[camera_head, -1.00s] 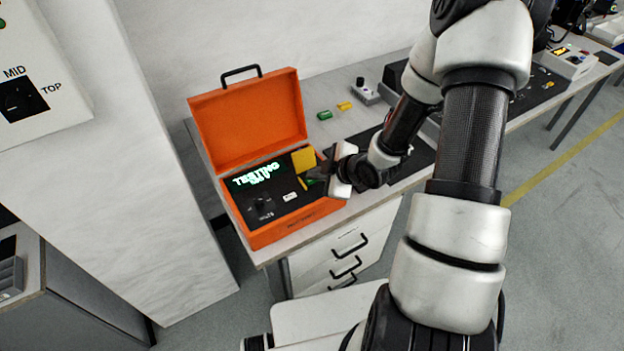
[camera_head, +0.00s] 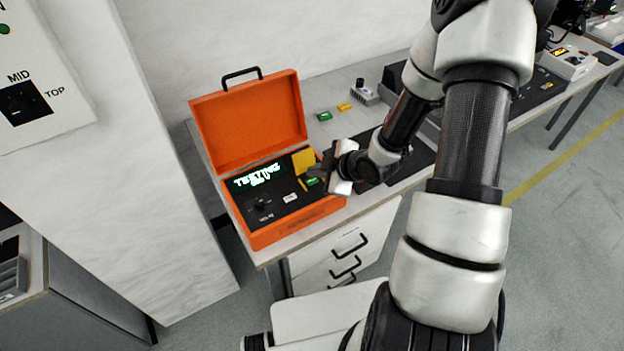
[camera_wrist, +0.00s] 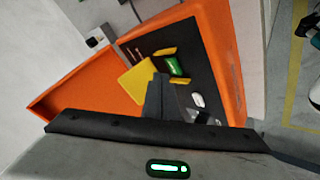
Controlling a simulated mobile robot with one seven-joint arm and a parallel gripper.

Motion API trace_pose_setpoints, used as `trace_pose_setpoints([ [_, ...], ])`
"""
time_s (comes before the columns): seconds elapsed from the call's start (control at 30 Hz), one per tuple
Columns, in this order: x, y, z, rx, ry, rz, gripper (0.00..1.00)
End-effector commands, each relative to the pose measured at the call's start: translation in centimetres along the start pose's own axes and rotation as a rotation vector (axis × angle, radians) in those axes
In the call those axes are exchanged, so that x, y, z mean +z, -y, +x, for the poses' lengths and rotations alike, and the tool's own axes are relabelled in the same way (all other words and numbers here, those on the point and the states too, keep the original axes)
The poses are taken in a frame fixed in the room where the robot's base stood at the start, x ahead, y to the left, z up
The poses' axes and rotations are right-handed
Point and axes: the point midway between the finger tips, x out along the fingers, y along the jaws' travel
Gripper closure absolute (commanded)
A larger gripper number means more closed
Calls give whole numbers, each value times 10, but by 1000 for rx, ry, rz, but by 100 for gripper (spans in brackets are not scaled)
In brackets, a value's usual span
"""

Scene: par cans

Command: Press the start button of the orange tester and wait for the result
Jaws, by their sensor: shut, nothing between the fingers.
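The orange tester (camera_head: 285,219) stands open on the bench with its lid tilted back. Its dark panel carries a display (camera_head: 257,175) with glowing green text that looks like "TESTING"; the smaller line below is not legible. A green button (camera_head: 312,181) sits at the panel's right between yellow bars, and it also shows in the wrist view (camera_wrist: 174,66). A yellow square plate (camera_head: 303,161) lies behind it. My gripper (camera_head: 319,173) is shut and empty, just above and beside the green button, apparently clear of it. In the wrist view my fingers (camera_wrist: 157,96) partly cover the panel.
A green block (camera_head: 324,116) and a yellow block (camera_head: 344,106) lie on the bench behind my gripper. A small grey box with a knob (camera_head: 364,93) stands beyond them. A pale wall column (camera_head: 150,190) rises left of the tester.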

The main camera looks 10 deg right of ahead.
Motion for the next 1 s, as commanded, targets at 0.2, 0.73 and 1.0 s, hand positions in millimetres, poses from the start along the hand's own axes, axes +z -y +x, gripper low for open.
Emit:
trace_pose_setpoints([
  [0.2,-12,-12,-16,1,0,-1,100],
  [0.73,-24,-24,-33,0,0,0,100],
  [1.0,-24,-24,-33,0,0,0,100],
])
